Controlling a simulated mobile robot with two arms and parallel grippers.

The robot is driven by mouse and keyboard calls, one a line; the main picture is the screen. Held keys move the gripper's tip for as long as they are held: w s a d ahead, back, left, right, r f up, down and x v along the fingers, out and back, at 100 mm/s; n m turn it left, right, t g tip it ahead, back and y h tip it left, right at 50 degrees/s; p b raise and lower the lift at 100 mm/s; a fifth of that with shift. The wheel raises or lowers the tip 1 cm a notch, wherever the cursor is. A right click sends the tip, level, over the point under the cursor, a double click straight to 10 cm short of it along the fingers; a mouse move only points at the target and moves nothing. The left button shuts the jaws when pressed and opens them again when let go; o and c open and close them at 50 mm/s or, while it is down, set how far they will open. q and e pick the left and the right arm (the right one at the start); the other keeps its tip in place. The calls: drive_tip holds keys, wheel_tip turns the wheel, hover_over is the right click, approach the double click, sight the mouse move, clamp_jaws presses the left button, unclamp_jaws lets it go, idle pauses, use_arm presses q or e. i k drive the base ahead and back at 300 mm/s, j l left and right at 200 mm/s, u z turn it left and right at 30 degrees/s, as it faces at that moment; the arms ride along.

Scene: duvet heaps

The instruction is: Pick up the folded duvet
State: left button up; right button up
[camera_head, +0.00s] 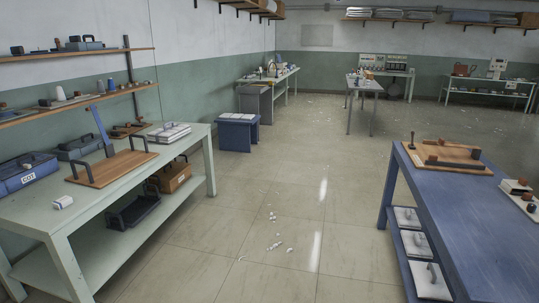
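No thing in view is clearly the folded duvet. A white layered stack (168,132) lies at the far end of the pale green table (125,178) on the left; I cannot tell whether it is folded cloth. White and grey flat stacks (375,13) and a bluish flat stack (471,16) lie on a high wall shelf at the back, too small to identify. Neither of my grippers is in view.
The left table also holds a wooden board with dark handles (110,167) and a blue box (25,173). A blue table (470,215) stands at the right. A low blue stool (238,137) stands mid-left. The tiled floor between is open, with small white scraps (275,245).

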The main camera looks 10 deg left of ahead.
sight(171, 133)
drive_tip(key=i+j, duration=0.1)
drive_tip(key=i, duration=1.15)
drive_tip(key=i+j, duration=0.1)
drive_tip(key=i, duration=1.1)
drive_tip(key=i+u, duration=0.2)
drive_tip(key=i, duration=0.3)
drive_tip(key=i+u, duration=0.15)
drive_tip(key=i, duration=0.3)
drive_tip(key=i+l+u, duration=0.2)
drive_tip(key=i, duration=0.3)
drive_tip(key=i+u, duration=0.15)
drive_tip(key=i, duration=0.35)
drive_tip(key=i+l+u, duration=0.2)
drive_tip(key=i, duration=0.25)
